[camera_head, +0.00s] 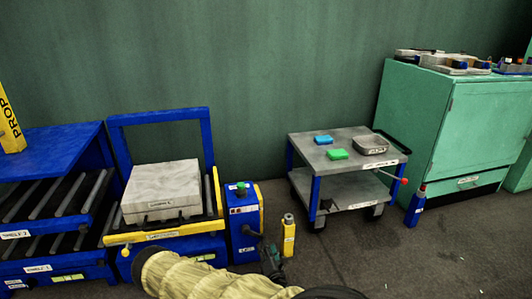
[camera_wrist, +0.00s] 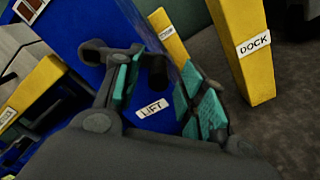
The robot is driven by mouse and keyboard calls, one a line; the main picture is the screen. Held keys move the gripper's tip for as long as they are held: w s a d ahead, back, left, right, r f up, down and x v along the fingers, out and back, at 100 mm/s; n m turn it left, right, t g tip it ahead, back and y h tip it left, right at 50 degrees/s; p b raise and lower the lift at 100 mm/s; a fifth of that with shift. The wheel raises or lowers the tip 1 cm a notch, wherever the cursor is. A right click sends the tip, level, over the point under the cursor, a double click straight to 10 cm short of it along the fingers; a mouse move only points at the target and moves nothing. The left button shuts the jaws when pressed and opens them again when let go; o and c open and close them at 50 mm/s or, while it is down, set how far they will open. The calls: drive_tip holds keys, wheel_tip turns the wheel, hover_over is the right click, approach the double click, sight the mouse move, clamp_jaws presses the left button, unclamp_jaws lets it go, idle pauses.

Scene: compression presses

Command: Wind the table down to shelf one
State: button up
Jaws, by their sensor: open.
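The lift table (camera_head: 162,236) has a yellow front edge and blue frame, and carries a pale grey block. Its edge looks nearer the level of the shelf two label (camera_head: 15,235) than the lower shelf one label (camera_head: 38,268). A blue lift box (camera_head: 244,215) with a green-topped knob stands right of the table. A dark crank handle (camera_wrist: 158,72) shows in front of the blue face, near the LIFT label (camera_wrist: 152,106). My gripper (camera_wrist: 163,78) is open, its teal-padded fingers on either side of the handle; contact cannot be told. In the head view my gripper (camera_head: 272,258) is beside the box.
A yellow DOCK post (camera_head: 289,236) stands close to the right of my gripper. A grey trolley (camera_head: 345,181) with blue and green items is further right, by a green cabinet (camera_head: 433,130). Blue roller shelves (camera_head: 62,150) stand left of the table. Floor at front right is clear.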

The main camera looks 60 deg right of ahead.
drive_tip(key=v, duration=0.9)
drive_tip(key=shift+a, duration=0.1)
